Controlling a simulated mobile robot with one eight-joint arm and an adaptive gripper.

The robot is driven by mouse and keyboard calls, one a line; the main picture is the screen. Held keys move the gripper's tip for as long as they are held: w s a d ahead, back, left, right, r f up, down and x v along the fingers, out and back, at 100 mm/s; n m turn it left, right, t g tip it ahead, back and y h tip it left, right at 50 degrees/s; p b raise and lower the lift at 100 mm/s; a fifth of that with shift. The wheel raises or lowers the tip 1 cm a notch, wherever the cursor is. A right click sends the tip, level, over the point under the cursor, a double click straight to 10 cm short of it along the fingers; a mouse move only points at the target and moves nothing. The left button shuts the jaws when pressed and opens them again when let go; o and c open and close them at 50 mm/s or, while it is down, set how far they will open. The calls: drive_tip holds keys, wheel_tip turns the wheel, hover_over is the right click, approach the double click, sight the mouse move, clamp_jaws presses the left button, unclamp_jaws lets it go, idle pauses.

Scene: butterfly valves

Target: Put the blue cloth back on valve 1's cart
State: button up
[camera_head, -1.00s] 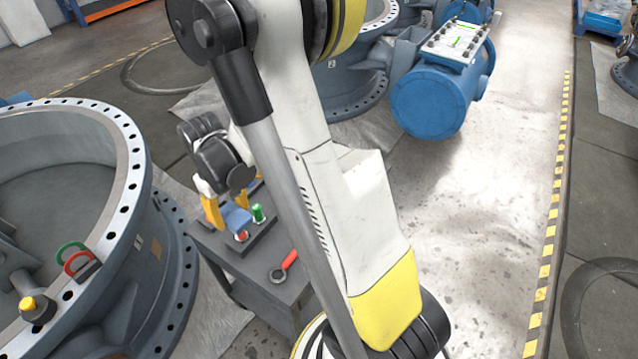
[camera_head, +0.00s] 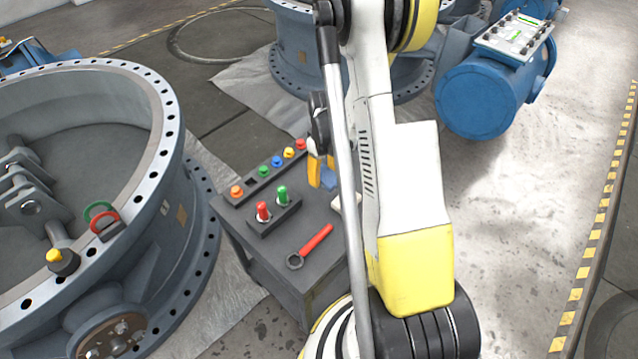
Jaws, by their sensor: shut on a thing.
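My gripper (camera_head: 321,176) has yellow fingers, partly hidden behind my arm. It is shut on the blue cloth (camera_head: 328,181), a small bunched piece that shows below and beside the fingers. Gripper and cloth appear over the far right part of the dark grey cart (camera_head: 326,265); whether the cloth touches the cart top I cannot tell. The cart stands right of a big grey valve (camera_head: 172,215) with a bolted flange; its number is not readable.
On the cart are a row of coloured plugs (camera_head: 263,171), a block with red and green pegs (camera_head: 274,215), a red-handled wrench (camera_head: 312,246) and a pale item (camera_head: 345,202) half hidden by my arm. A blue actuator (camera_head: 478,98) lies behind right. Bare floor (camera_head: 530,230) is at right.

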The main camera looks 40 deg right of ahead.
drive_tip(key=w, duration=0.1)
drive_tip(key=w+f, duration=0.1)
drive_tip(key=w+f+b, duration=0.1)
drive_tip(key=shift+w+d, duration=0.15)
drive_tip(key=shift+d, duration=0.2)
wheel_tip(320, 180, down, 4)
drive_tip(key=shift+f+b, duration=0.1)
drive_tip(key=shift+b, duration=1.05)
drive_tip(key=o, duration=1.3)
drive_tip(key=shift+o, duration=0.2)
